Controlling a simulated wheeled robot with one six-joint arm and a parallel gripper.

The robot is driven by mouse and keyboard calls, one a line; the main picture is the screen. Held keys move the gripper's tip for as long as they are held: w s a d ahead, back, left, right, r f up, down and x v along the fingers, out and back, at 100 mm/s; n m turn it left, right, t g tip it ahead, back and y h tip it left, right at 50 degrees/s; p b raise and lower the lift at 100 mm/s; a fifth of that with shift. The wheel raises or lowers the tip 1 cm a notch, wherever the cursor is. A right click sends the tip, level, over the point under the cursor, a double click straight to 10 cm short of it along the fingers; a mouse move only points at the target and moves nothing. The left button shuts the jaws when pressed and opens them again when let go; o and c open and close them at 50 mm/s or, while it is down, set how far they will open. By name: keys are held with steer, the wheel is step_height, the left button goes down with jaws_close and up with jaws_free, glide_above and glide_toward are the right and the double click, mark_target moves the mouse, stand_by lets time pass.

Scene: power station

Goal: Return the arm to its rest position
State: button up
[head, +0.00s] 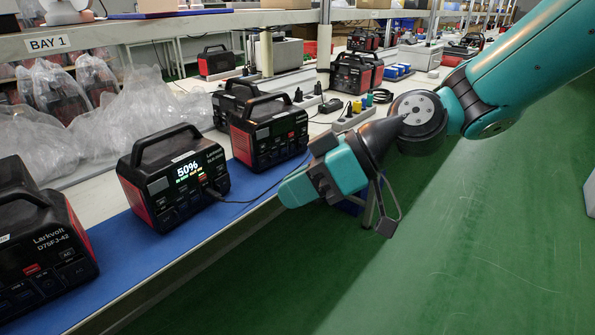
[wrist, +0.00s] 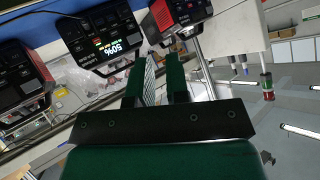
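My gripper (head: 294,190) is at the front edge of the bench in the head view, to the right of a power station whose screen reads 50% (head: 165,185). The arm reaches in from the upper right. In the wrist view my gripper (wrist: 158,62) shows two green fingers standing apart, with nothing held between them. The 50% power station (wrist: 92,50) appears upside down beyond the fingers at the upper left. The head view shows the fingers nearly edge-on.
Other power stations stand on the blue mat, one at the left (head: 45,245) and one behind the gripper (head: 262,140). A dark cable runs along the mat from the 50% station. A socket strip (head: 353,118) lies farther back. The green floor (head: 440,265) at right is clear.

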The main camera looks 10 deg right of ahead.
steer(key=shift+s+r, duration=0.1)
steer(key=shift+s, duration=0.1)
steer(key=s+d+m+g+h, duration=0.1)
steer(key=s+d+m+h, duration=0.55)
steer(key=s+d, duration=0.55)
step_height(320, 180, up, 13)
steer(key=s+a+p, duration=0.1)
steer(key=a+p, duration=0.1)
steer(key=p, duration=1.1)
steer(key=shift+s+h, duration=0.3)
steer(key=shift+h, duration=0.15)
